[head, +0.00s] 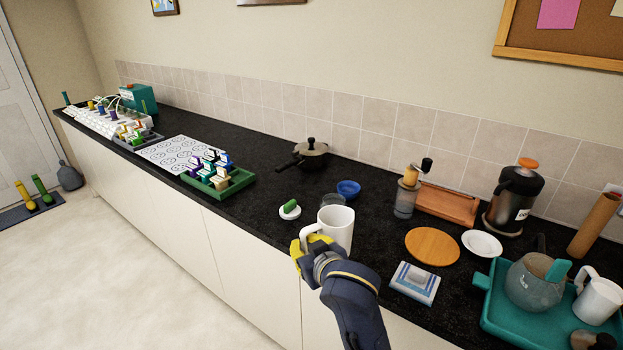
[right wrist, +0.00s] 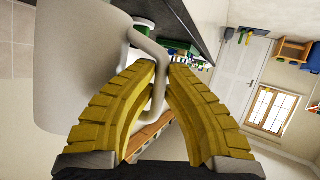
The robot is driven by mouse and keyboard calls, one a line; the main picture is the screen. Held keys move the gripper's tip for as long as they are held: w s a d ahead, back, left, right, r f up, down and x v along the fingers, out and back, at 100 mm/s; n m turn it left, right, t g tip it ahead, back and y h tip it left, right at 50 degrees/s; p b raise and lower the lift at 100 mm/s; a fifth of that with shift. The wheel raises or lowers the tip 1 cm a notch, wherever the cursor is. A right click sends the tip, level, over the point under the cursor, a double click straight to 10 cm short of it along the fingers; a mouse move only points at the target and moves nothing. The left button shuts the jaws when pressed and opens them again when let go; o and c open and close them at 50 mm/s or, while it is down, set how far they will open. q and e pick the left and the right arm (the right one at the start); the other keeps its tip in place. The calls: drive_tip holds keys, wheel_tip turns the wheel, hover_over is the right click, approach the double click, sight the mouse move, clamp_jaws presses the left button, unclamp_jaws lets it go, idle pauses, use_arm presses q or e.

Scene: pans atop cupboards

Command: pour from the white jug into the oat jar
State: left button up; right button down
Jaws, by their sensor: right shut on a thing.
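My right gripper (head: 316,252), with yellow fingers, is shut on the handle of a white jug (head: 337,228). The jug looks about upright and is at the counter's front edge. In the right wrist view the jug (right wrist: 80,70) fills the left side, and its handle passes between the yellow fingers (right wrist: 165,75). A clear glass vessel (head: 332,199) shows just behind the jug's rim, mostly hidden; I cannot tell whether it is the oat jar. My left gripper is not in view.
A white lid with a green knob (head: 290,210) and a blue bowl (head: 348,188) lie near the jug. Another white jug (head: 597,299) stands on the teal tray (head: 495,318).

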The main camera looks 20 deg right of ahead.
drive_tip(key=shift+a+r, duration=0.1)
drive_tip(key=shift+a, duration=0.05)
idle(0.5)
drive_tip(key=w+a+r+n+g+y, duration=0.1)
drive_tip(key=a+r+n+g+y, duration=0.2)
drive_tip(key=a, duration=0.5)
drive_tip(key=w+a+r+n+y, duration=0.1)
drive_tip(key=a+r+n+y, duration=0.3)
drive_tip(key=a, duration=0.5)
drive_tip(key=a+f+n+y, duration=0.1)
drive_tip(key=a+f, duration=0.5)
drive_tip(key=a, duration=0.2)
drive_tip(key=d+r, duration=1.3)
drive_tip(key=r, duration=0.5)
drive_tip(key=w+a+f+m+t+h, duration=0.2)
drive_tip(key=a+f+m+t+h, duration=0.1)
drive_tip(key=a+f+m+h, duration=0.3)
drive_tip(key=shift+a+f+m+h, duration=0.2)
drive_tip(key=shift+a+m+h, duration=0.8)
